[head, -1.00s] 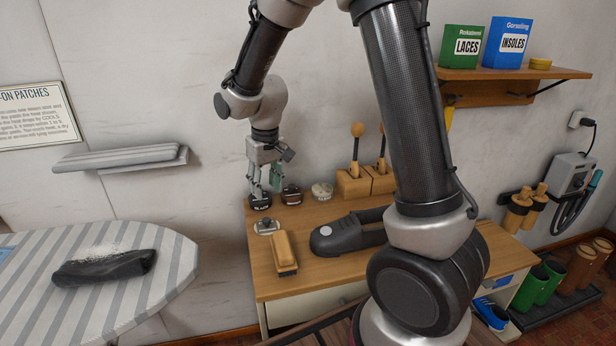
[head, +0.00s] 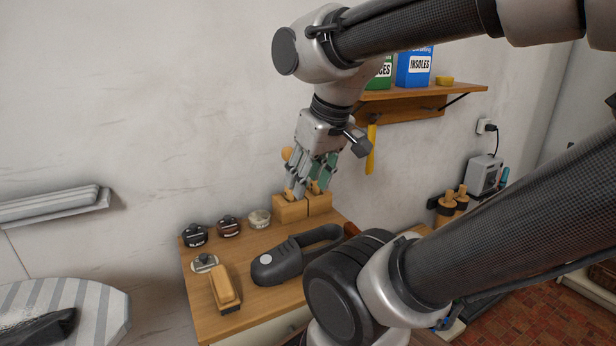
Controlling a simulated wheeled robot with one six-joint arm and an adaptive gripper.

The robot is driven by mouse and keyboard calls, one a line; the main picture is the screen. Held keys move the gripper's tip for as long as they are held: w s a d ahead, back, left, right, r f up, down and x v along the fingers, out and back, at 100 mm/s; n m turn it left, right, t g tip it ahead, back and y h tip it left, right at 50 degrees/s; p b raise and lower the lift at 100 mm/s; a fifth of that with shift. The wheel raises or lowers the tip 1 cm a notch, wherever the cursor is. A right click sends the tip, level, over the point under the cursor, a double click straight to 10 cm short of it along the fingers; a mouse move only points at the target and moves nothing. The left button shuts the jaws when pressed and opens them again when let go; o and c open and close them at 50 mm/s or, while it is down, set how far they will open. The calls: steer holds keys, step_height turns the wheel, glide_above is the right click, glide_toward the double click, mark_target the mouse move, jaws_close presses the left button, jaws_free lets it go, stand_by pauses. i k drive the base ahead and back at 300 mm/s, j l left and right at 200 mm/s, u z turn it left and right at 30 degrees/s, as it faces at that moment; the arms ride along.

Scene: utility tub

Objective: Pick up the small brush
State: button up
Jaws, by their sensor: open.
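Two wooden blocks (head: 289,209) stand side by side at the back of the wooden bench. A thin-handled small brush with a round wooden knob (head: 287,154) shows just left of my gripper, and its lower part is hidden behind the fingers. My gripper (head: 307,188) is open and points down over the blocks, with its fingertips near their tops. It hides most of the second handle; I cannot tell whether a handle lies between the fingers. A larger wooden-backed brush (head: 226,288) lies at the bench's front left.
Several small round pots, one of them a dark pot (head: 195,235), line the bench's back left. A black shoe-shaped tool (head: 285,262) lies mid-bench. A shelf (head: 420,96) with boxes is behind my wrist. A striped ironing board (head: 100,300) is at left.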

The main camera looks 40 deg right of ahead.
mark_target(350, 230)
steer(key=z, duration=1.2)
